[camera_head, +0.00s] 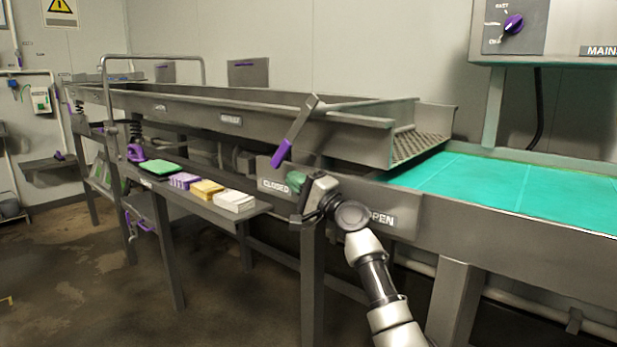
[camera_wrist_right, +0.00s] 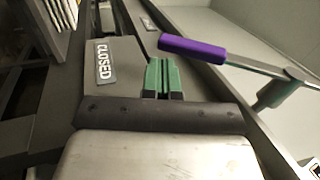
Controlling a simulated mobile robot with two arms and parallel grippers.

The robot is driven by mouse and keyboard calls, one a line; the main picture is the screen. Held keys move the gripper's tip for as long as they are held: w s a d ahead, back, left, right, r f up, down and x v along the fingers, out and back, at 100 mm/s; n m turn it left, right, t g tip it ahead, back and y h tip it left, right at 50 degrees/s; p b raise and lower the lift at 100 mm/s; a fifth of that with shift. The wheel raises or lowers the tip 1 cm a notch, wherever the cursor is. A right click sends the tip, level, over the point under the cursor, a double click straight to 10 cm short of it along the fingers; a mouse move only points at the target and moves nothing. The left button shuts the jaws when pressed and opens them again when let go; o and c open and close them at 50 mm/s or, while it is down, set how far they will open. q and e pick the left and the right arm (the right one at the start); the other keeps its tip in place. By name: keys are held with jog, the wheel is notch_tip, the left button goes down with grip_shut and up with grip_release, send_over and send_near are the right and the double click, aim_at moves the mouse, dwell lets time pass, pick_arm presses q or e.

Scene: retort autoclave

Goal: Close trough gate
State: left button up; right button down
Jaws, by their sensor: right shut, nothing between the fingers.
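The trough (camera_head: 225,118) is a long grey metal channel running across the head view. Its gate lever (camera_head: 300,125) hangs at a slant on the near side, with its purple handle (camera_head: 282,153) down and left, above the CLOSED label (camera_head: 274,186). The OPEN label (camera_head: 381,218) is further right. My right gripper (camera_head: 296,181) is shut and empty, its green fingers just below the handle. My left gripper is out of view.
A shelf (camera_head: 215,209) left of the gripper carries a green pad (camera_head: 163,167) and purple, yellow and white blocks. A teal conveyor belt (camera_head: 510,190) runs right from the perforated trough end (camera_head: 420,146). A control box (camera_head: 545,30) hangs at upper right.

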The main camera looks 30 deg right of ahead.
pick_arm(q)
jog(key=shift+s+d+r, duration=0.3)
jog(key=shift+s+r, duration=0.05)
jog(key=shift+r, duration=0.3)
pick_arm(e)
jog(key=f+v, duration=0.1)
jog(key=v, duration=1)
jog(key=shift+w, duration=0.2)
jog(key=shift+a, duration=0.1)
jog(key=shift+f, duration=0.15)
